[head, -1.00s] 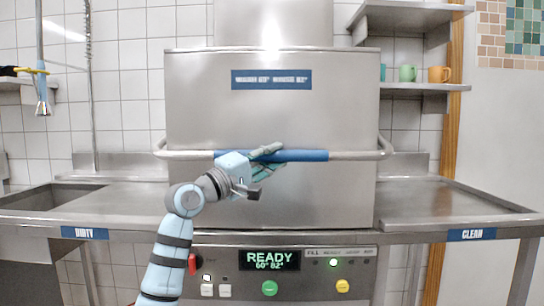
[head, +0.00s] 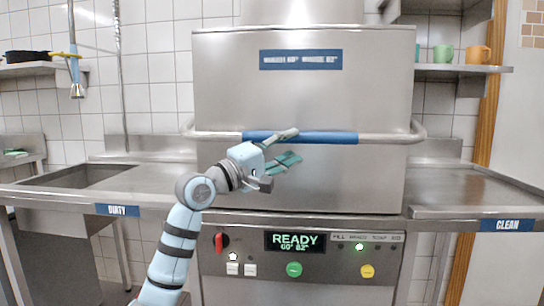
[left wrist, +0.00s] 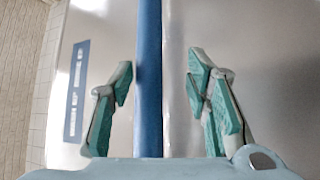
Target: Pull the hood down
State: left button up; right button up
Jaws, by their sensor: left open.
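The hood (head: 300,95) is a large stainless steel box with its lower edge down at counter level. Its bar handle with a blue grip (head: 335,138) runs across the front. My left gripper (head: 297,145) is open at the left half of the blue grip, with one finger level with the bar and the other below it. In the left wrist view the blue grip (left wrist: 148,85) runs between the two spread fingers (left wrist: 160,72), with a visible gap on each side. Contact with the bar does not show. My right gripper is not in view.
The control panel (head: 300,265) with a green READY display is below the hood. Steel counters marked DIRTY (head: 118,210) and CLEAN (head: 500,225) flank it. A sink (head: 85,175) is at left. A shelf (head: 450,69) with cups is at right, and a hanging tap (head: 76,80) at left.

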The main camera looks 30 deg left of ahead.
pick_arm(q)
jog(key=v, duration=0.8)
jog(key=shift+s+f, duration=0.1)
jog(key=shift+s, duration=0.05)
dwell(0.4)
